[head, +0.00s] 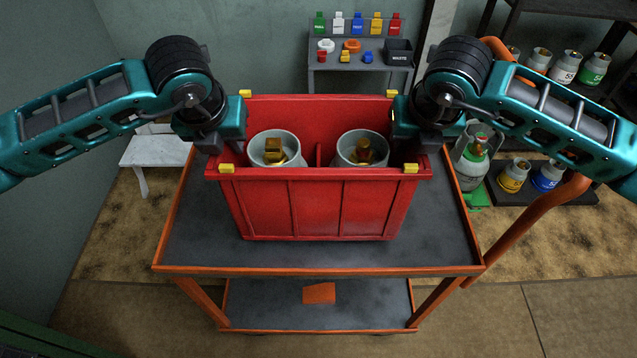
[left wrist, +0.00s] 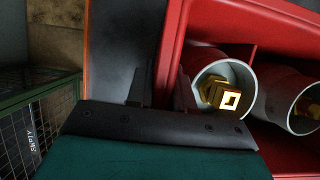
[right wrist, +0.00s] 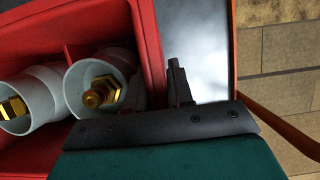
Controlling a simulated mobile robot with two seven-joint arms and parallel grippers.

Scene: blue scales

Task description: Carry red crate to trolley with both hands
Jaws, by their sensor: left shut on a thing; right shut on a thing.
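The red crate (head: 310,210) is over the top shelf of the trolley (head: 190,240), which has an orange rim and a dark grey deck. I cannot tell whether its base touches the deck. Two grey cylinders with brass valves stand inside the crate, the left one (head: 277,150) and the right one (head: 362,150). My left gripper (head: 212,145) is shut on the crate's left wall, also seen in the left wrist view (left wrist: 165,90). My right gripper (head: 408,140) is shut on its right wall, also seen in the right wrist view (right wrist: 160,90).
A grey bench (head: 360,62) with small coloured bottles stands behind. A white stool (head: 155,150) is at the left. Gas cylinders (head: 476,158) and a dark shelf rack are at the right. The trolley's orange handle (head: 530,225) rises at its right. Bare deck surrounds the crate.

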